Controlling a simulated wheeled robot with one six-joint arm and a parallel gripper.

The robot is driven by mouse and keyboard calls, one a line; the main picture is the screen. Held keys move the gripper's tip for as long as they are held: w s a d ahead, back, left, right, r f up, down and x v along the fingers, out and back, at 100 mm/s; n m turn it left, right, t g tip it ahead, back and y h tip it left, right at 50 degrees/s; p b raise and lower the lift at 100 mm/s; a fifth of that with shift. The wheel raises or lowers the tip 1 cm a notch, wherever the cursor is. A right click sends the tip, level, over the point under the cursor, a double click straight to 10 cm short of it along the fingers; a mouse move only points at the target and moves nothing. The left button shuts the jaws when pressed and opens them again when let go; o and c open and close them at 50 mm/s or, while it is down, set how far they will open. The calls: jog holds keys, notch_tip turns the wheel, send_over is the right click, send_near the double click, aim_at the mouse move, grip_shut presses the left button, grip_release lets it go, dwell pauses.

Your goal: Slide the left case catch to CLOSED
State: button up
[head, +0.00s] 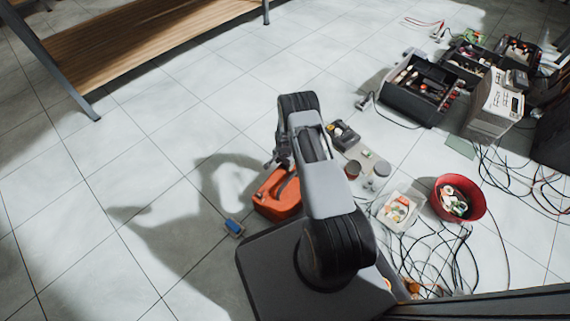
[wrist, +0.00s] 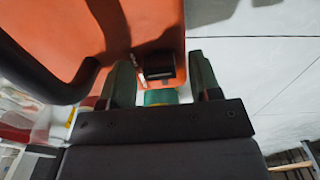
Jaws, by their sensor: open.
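The orange case (head: 277,196) sits on the floor beside my base. In the wrist view its orange face (wrist: 145,25) fills the upper left, with a thick black handle (wrist: 35,70) at the left. A small dark catch (wrist: 158,66) with a pale strip beside it shows on that face. My gripper (wrist: 162,78) is open, with one finger on each side of the catch in the picture; I cannot tell whether either touches it. In the head view my gripper (head: 277,162) is at the case's far side, partly hidden by my arm. No CLOSED marking is readable.
At right are a red bowl (head: 459,198), a white tray (head: 398,208), a black toolbox (head: 421,89) and tangled cables (head: 436,262). A wooden bench (head: 140,40) stands at upper left. The left floor is clear.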

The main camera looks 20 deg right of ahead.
grip_shut()
dwell(0.6)
